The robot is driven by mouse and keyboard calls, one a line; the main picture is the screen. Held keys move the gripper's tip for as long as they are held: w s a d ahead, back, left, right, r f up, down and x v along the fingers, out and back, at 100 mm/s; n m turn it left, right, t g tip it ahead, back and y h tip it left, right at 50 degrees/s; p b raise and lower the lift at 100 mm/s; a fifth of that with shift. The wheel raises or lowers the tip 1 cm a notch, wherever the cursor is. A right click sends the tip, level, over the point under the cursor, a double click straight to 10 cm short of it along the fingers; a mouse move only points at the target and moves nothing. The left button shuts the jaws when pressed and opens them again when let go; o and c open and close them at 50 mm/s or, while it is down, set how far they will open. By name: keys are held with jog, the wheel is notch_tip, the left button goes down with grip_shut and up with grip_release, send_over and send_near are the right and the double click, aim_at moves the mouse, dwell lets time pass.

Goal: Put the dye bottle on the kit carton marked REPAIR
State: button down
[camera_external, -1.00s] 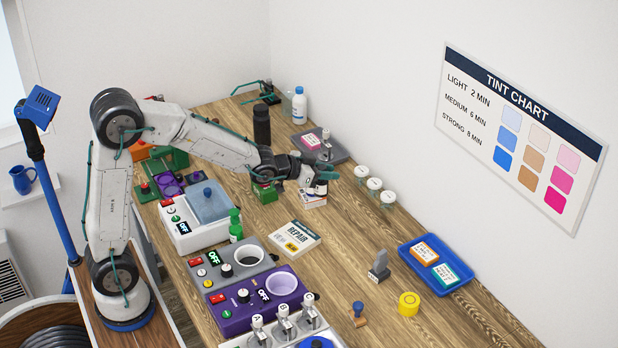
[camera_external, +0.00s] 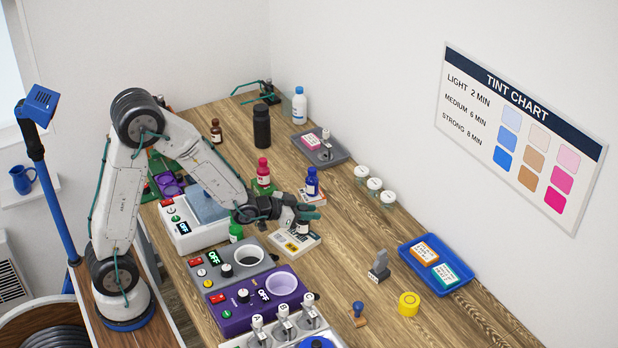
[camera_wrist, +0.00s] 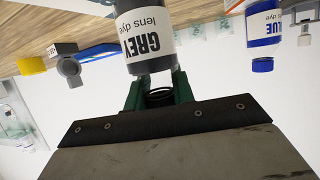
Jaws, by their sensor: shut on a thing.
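My gripper (camera_external: 304,214) is shut on the grey dye bottle (camera_external: 303,228), and its green fingers (camera_wrist: 158,92) show in the wrist view. That view shows the bottle (camera_wrist: 146,36) with a white label reading GREY lens dye. In the external view the bottle is over the right part of the white-and-yellow kit carton marked REPAIR (camera_external: 292,247). My gripper and the bottle hide part of the carton and its lettering. I cannot tell whether the bottle touches the carton top.
A blue dye bottle (camera_external: 312,181) stands on another carton just behind, and a red bottle (camera_external: 263,172) on a green block. The grey OFF device (camera_external: 232,268) lies front left. A grey stamp-like object (camera_external: 379,268) stands right, with bare wood between.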

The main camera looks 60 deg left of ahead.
jog(key=shift+f, duration=0.15)
jog(key=c, duration=1.2)
grip_release()
